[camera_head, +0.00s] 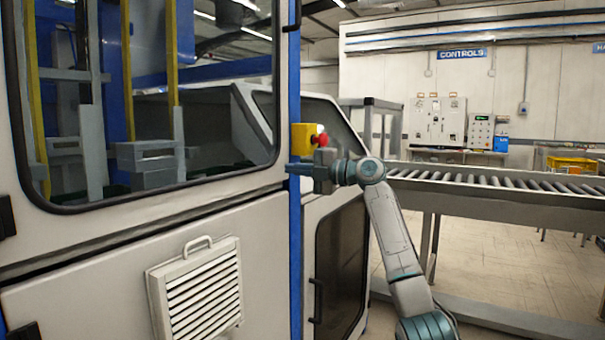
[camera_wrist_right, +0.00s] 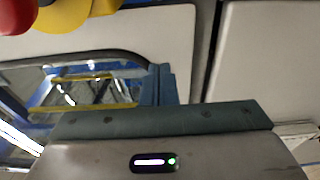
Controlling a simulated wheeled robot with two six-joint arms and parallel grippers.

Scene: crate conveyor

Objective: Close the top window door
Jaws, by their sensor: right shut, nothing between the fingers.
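The top window door (camera_head: 235,185) is a white panel with a large dark-rimmed pane, filling the upper left of the head view. Its right edge lies against the blue post (camera_head: 295,235), with no clear gap showing. My right gripper (camera_head: 294,169) is shut and empty, pointing left at the door's right edge, just below the yellow box with the red button. In the right wrist view the fingers (camera_wrist_right: 164,85) are together in front of a white panel and part of a dark-rimmed pane. I cannot tell whether they touch the door. My left gripper is out of view.
The yellow box with a red button (camera_head: 309,138) sits close above my right gripper. A louvred vent with a handle (camera_head: 198,289) is on the lower panel. A roller conveyor (camera_head: 500,183) runs to the right, with open floor below it.

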